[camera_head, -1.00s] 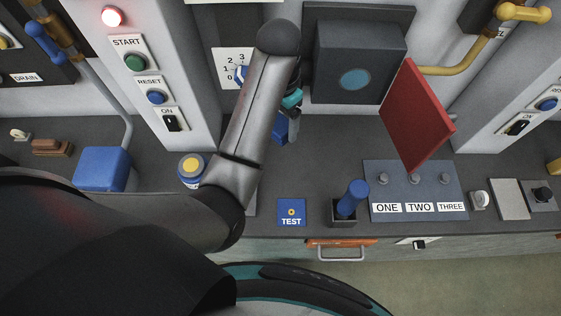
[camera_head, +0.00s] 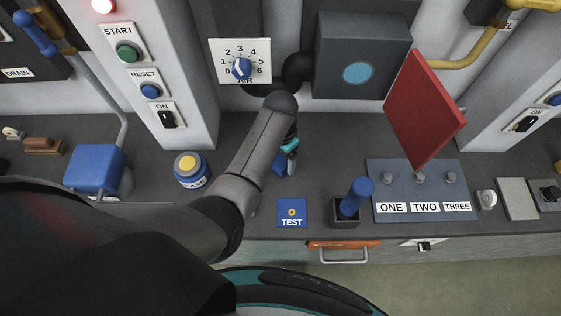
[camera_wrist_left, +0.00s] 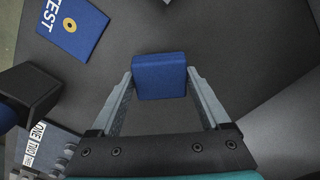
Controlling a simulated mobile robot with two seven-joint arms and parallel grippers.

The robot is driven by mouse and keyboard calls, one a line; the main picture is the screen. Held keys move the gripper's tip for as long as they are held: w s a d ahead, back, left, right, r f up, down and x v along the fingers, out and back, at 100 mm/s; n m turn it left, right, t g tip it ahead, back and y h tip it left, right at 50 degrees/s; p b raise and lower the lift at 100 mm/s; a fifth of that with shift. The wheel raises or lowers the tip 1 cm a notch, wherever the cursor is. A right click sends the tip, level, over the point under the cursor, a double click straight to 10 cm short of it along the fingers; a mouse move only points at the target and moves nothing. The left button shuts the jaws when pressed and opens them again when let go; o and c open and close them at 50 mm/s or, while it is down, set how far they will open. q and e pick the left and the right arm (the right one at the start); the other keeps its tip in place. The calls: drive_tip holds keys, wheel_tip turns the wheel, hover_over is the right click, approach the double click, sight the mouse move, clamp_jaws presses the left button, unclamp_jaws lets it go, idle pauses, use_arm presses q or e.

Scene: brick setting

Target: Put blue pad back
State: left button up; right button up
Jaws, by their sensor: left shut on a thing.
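My left gripper (camera_head: 284,163) is shut on the blue pad (camera_head: 279,164), a small block-like piece, over the dark counter behind the TEST plate. In the left wrist view the blue pad (camera_wrist_left: 160,77) sits between the two grey fingertips (camera_wrist_left: 160,80), with one finger against each side. I cannot tell whether its underside touches the counter. In the head view my arm and gripper hide part of it. My right gripper is not in view.
The blue TEST plate (camera_head: 292,213) lies near the front edge. A black holder (camera_head: 345,213) with a blue cylinder, a three-knob panel (camera_head: 420,206) and a tilted red board (camera_head: 422,110) stand right. Open counter (camera_head: 325,150) lies behind the holder.

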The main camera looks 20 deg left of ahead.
sight(281, 158)
use_arm(q)
drive_tip(key=shift+f, duration=1.05)
drive_tip(key=o, duration=1)
drive_tip(key=shift+f, duration=0.1)
wheel_tip(281, 158, up, 11)
drive_tip(key=shift+p, duration=1.25)
drive_tip(key=shift+r, duration=0.65)
